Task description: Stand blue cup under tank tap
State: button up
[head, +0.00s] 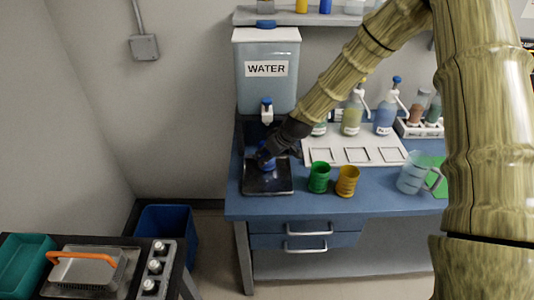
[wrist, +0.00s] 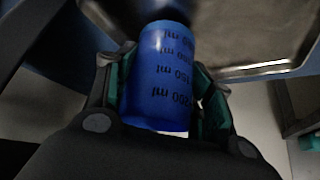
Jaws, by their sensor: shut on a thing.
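The blue cup (wrist: 162,85) has dark ml marks and sits between the two fingers of my gripper (wrist: 160,105), which is shut on it in the wrist view. In the head view the blue cup (head: 267,163) is partly hidden by my gripper (head: 265,157), over the black drip tray (head: 280,184). I cannot tell whether the cup touches the tray.
A green cup (head: 319,177) and a yellow cup (head: 347,181) stand right of the tray. A clear jug (head: 416,174) is farther right. Pump bottles (head: 352,115) stand behind a white board (head: 375,155). A blue bin (head: 166,236) is on the floor at left.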

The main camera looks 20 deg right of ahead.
jog(key=shift+w+f, duration=0.15)
jog(key=shift+w, duration=0.05)
jog(key=shift+f, duration=0.1)
jog(key=o, duration=1)
jog(key=shift+o, duration=0.2)
jog(key=b+v, duration=0.1)
jog(key=v, duration=1.1)
jog(key=shift+b, duration=0.35)
